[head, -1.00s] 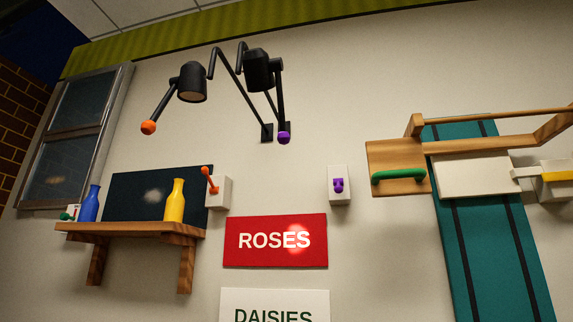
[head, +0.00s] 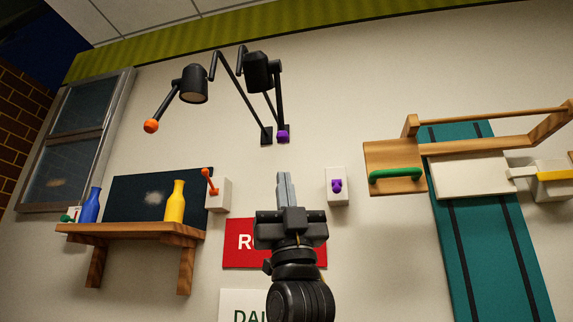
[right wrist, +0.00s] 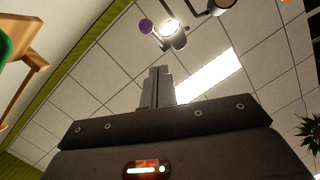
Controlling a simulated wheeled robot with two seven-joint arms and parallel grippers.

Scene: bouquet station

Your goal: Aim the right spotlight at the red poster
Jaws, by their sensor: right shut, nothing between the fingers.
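The right spotlight (head: 257,71) is a black lamp hanging from a wall arm, with a purple knob (head: 282,136) at the end of its rod. In the right wrist view its lit lamp (right wrist: 172,36) and purple knob (right wrist: 146,26) show above my fingers. The red poster (head: 238,258) is on the wall below, its middle and right hidden behind my right gripper (head: 285,178). That gripper is shut and empty, pointing up, its tips below and apart from the purple knob in the picture. It also shows in the right wrist view (right wrist: 157,72). My left gripper is not in view.
The left spotlight (head: 193,84) has an orange knob (head: 151,126). Wall boxes carry an orange lever (head: 210,182) and a purple switch (head: 337,186). A wooden shelf (head: 135,229) holds bottles at left; a wooden frame (head: 395,155) stands out at right.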

